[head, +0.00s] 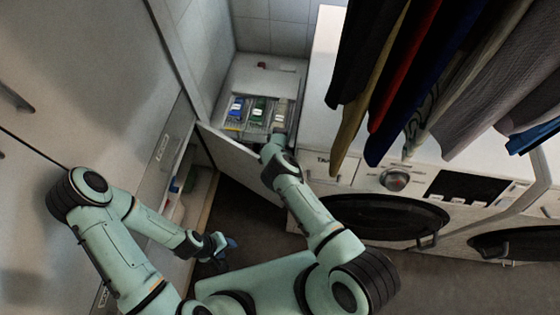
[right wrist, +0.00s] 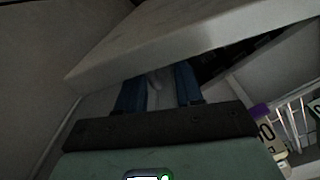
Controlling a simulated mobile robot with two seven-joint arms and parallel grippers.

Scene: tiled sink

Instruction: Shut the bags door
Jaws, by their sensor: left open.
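The bags door (head: 240,165) is a pale panel standing ajar in front of the low cabinet. Behind it, blue, green and whitish bags (head: 258,110) sit side by side in the cabinet. My right arm reaches to the door's far right edge; its fingers are hidden in the head view. In the right wrist view my right gripper (right wrist: 158,88) has two blue fingers apart, their tips covered by a pale panel (right wrist: 190,35), probably the door. I cannot tell whether they touch it. My left gripper (head: 222,246) is open and empty, low in front of the left cabinet.
A washing machine (head: 375,212) with a round dark door stands right of the bags door. Clothes (head: 425,65) hang above it. A tall cabinet panel (head: 90,70) fills the left. Dark floor (head: 240,215) is clear between. A wire rack (right wrist: 295,125) shows in the right wrist view.

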